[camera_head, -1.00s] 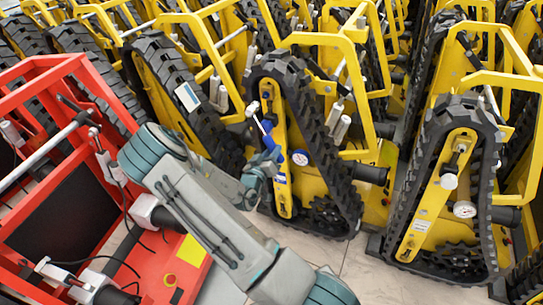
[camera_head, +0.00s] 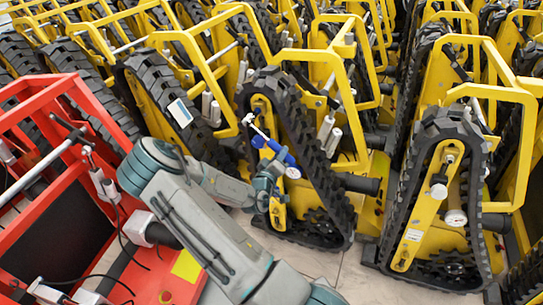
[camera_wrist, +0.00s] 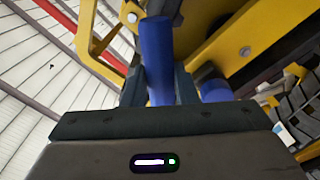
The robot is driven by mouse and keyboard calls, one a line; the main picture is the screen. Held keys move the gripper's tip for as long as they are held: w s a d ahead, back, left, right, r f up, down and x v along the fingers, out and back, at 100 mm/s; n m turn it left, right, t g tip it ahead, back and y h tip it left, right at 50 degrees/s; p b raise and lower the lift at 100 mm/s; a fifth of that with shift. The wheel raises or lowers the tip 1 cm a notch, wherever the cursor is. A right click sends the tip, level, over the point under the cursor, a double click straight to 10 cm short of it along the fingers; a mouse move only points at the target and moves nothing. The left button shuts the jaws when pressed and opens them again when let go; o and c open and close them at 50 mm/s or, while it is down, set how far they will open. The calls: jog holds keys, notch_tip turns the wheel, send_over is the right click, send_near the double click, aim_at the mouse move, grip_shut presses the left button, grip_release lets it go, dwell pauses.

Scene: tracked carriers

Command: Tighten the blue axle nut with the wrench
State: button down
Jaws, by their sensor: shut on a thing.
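My gripper (camera_head: 270,166) is at the front of a yellow tracked carrier (camera_head: 277,208) in the middle of the head view. It is shut on a blue cylindrical handle (camera_wrist: 157,62), which stands between the two fingers in the wrist view. In the head view a slim silver shaft (camera_head: 254,124) with blue parts (camera_head: 284,157) beside it shows just above the gripper; I take this for the wrench. A second blue round part (camera_wrist: 215,91) lies right of the fingers in the wrist view. I cannot tell whether it is the axle nut, or whether the wrench touches the nut.
A red frame (camera_head: 70,85) with cables stands close on the left. A round gauge (camera_head: 293,172) is just right of the gripper. Another yellow carrier (camera_head: 421,215) stands to the right, with many more packed behind. A strip of pale floor (camera_head: 325,265) is free in front.

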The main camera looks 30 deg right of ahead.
notch_tip(320, 180, up, 9)
jog(key=s+d+n+p, duration=0.2)
jog(key=n+p, duration=0.5)
jog(key=shift+s+n, duration=0.3)
jog(key=shift+s, duration=0.1)
jog(key=shift+b+x, duration=0.8)
jog(key=shift+x, duration=0.2)
dwell(1.9)
jog(key=shift+w+d+r, duration=0.1)
jog(key=shift+d, duration=0.1)
jog(key=shift+w+d+b, duration=0.15)
jog(key=shift+d+b, duration=0.05)
jog(key=shift+b, duration=0.15)
dwell(1.0)
jog(key=shift+w+d, duration=0.15)
jog(key=c, duration=2.1)
grip_release()
grip_shut()
